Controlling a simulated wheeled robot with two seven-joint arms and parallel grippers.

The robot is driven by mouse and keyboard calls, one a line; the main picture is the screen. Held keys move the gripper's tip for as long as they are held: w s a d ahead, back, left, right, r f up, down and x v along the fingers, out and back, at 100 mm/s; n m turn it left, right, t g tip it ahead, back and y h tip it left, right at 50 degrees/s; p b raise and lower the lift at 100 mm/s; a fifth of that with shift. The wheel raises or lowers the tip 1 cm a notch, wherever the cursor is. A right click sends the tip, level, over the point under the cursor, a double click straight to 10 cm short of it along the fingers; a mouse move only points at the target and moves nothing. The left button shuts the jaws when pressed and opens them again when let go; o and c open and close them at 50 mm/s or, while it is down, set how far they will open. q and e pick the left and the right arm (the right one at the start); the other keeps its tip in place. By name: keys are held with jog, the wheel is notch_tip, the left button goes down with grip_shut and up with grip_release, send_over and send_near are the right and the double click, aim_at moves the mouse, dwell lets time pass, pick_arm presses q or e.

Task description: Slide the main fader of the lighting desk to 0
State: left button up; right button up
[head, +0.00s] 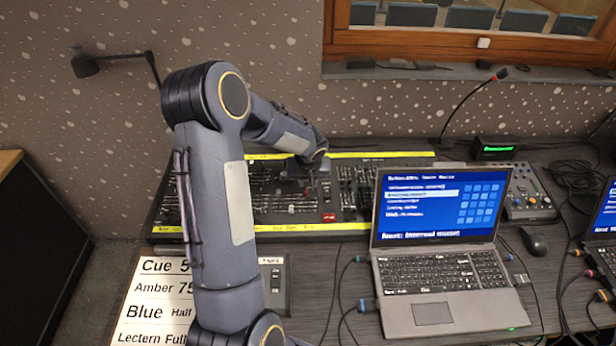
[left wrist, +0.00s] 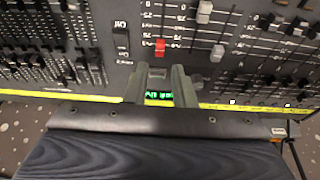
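The lighting desk (head: 345,225) lies on the dark table, edged with yellow strips. In the left wrist view a fader with a red cap (left wrist: 160,47) sits in a slot beside a printed scale; it appears to be the main fader, but no label confirms it. My left gripper (head: 308,182) is over the desk's far middle part. Whether the fingertips touch the panel I cannot tell. My right gripper is not in view.
White-capped faders (left wrist: 217,52) stand right of the red one, with black faders (left wrist: 270,22) beyond. A laptop (head: 435,250) stands in front of the desk's right part.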

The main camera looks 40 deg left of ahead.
pick_arm(q)
jog(key=b+x, duration=0.2)
jog(key=x, duration=0.3)
jog(key=shift+s, duration=0.1)
jog(key=shift+b+x, duration=1.15)
jog(key=shift+b, duration=0.15)
